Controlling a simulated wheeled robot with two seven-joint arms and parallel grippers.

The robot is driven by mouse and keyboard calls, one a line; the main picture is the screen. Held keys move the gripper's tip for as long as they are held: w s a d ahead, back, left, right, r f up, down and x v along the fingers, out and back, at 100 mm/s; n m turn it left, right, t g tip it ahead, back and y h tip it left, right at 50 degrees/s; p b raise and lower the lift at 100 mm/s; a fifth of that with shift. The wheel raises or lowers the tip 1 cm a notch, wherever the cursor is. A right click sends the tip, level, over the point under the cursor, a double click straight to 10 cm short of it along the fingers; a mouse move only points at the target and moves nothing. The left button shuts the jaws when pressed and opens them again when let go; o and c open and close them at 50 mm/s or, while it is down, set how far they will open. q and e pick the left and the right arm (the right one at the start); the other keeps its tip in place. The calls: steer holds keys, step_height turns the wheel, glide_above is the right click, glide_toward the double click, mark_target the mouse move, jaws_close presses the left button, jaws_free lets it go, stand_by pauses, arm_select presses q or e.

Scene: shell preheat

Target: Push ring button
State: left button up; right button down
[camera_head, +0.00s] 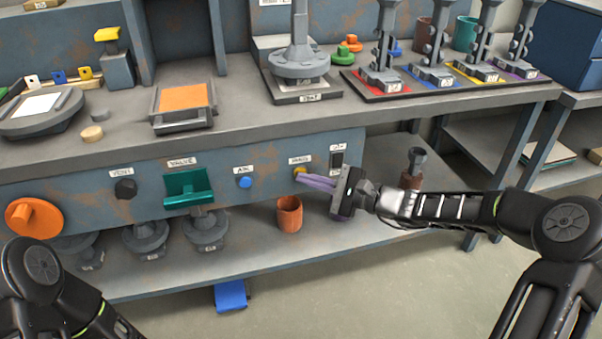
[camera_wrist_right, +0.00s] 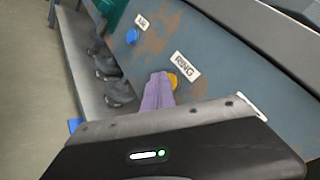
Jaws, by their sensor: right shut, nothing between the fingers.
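The ring button (camera_head: 299,171) is a small yellow-orange knob on the blue-grey front panel of the bench, under a white label. In the right wrist view the button (camera_wrist_right: 173,81) shows beside the label reading RING (camera_wrist_right: 185,66). My right gripper (camera_head: 303,178) is shut and empty, with its purple fingers reaching left along the panel to the button. In the right wrist view the fingertips (camera_wrist_right: 160,77) overlap the button's left edge. I cannot tell whether they touch it or whether it is pressed in. My left gripper is out of view; only part of that arm shows at lower left.
A blue AIR button (camera_head: 244,182) sits left of the ring button. A green valve handle (camera_head: 188,188), a black knob (camera_head: 125,189) and an orange dial (camera_head: 33,216) are farther left. A dark switch (camera_head: 337,160) is just right. An orange-brown cup (camera_head: 289,214) stands on the shelf below.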

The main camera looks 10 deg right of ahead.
steer(key=shift+s, duration=0.85)
steer(key=s+p, duration=0.1)
steer(key=s, duration=0.4)
steer(key=shift+d, duration=0.2)
stand_by(0.7)
